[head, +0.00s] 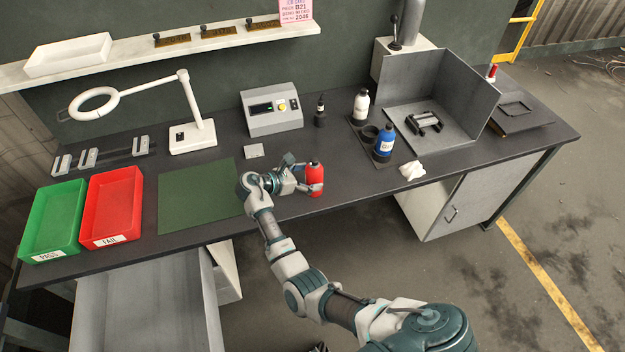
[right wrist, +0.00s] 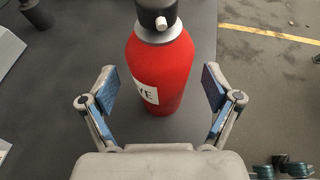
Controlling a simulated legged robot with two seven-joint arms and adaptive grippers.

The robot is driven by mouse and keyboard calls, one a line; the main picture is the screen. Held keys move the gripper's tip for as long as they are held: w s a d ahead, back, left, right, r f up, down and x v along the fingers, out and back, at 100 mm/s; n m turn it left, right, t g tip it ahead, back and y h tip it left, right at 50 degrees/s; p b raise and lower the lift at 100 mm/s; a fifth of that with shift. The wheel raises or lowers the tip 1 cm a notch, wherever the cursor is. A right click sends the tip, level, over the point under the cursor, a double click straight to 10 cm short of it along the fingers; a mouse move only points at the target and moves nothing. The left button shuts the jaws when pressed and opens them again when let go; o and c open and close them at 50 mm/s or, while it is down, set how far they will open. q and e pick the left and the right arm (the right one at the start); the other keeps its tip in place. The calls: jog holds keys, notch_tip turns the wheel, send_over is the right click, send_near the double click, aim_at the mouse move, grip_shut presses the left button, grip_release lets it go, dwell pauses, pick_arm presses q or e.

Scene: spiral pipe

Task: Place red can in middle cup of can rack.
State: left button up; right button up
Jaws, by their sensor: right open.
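The red can (head: 315,177) stands upright on the dark workbench near its front edge. It has a black cap and a white label, and it also shows in the right wrist view (right wrist: 160,75). My right gripper (head: 308,178) is open, with one finger on each side of the can; in the right wrist view (right wrist: 160,90) gaps show between the fingers and the can. The can rack (head: 371,133) stands to the right, holding a white bottle (head: 361,106) at the back and a blue can (head: 384,141) at the front. Its middle cup looks empty. My left gripper is out of view.
A white crumpled cloth (head: 411,171) lies right of the can, near the front edge. A small dark bottle (head: 320,112) and a grey control box (head: 271,109) stand behind. Green (head: 53,222) and red (head: 112,207) trays sit left. The bench between can and rack looks clear.

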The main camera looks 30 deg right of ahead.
jog(key=shift+x, duration=0.9)
jog(key=shift+d, duration=0.1)
jog(key=shift+c, duration=0.7)
jog(key=c, duration=1.5)
jog(key=shift+a, duration=0.25)
jog(key=shift+r, duration=0.2)
